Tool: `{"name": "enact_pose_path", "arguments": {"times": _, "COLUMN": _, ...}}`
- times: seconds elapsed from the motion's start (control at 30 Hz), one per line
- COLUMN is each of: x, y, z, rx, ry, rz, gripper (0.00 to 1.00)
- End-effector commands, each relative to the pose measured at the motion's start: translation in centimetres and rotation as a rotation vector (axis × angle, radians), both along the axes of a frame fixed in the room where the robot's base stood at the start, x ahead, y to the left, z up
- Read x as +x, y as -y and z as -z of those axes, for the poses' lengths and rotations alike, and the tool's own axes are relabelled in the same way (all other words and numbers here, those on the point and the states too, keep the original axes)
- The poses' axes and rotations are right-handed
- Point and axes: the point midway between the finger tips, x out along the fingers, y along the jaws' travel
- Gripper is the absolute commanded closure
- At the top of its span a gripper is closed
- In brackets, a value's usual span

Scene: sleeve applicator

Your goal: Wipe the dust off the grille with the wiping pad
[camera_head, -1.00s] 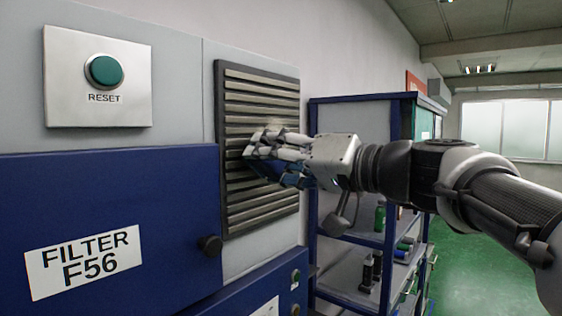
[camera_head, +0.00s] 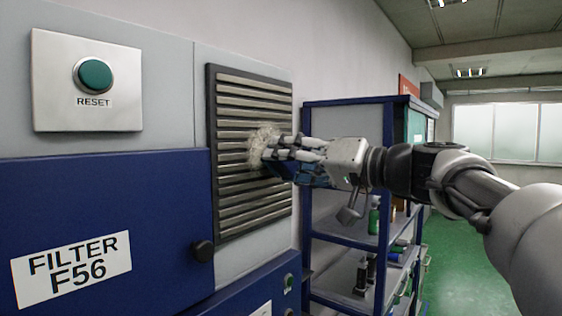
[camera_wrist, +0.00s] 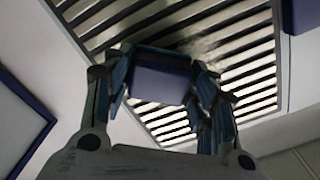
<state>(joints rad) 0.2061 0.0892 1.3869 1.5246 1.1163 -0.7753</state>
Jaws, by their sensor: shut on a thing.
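The grille (camera_head: 252,205) is a dark-framed panel of light horizontal slats on the grey cabinet front; it also fills the upper part of the wrist view (camera_wrist: 235,30). A fuzzy grey-beige patch of dust (camera_head: 262,143) shows at its middle right. My gripper (camera_head: 280,165) is at the right side of the grille, beside and just below the dust. In the wrist view it is shut on the blue wiping pad (camera_wrist: 160,78), which sits between the fingers and faces the slats. I cannot tell whether the pad touches the grille.
A green RESET button (camera_head: 95,75) is on a plate at the upper left. A blue door labelled FILTER F56 (camera_head: 110,200) has a black knob (camera_head: 203,250). A blue shelf rack (camera_head: 345,235) with bottles stands right of the cabinet, behind my arm. Green floor lies beyond.

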Motion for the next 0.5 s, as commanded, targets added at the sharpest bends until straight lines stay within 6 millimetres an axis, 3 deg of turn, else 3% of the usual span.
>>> {"name": "enact_pose_path", "arguments": {"times": 0.5, "x": 2.8, "y": 1.9, "z": 0.0, "rx": 0.001, "ry": -0.001, "rz": 0.0, "gripper": 0.66}}
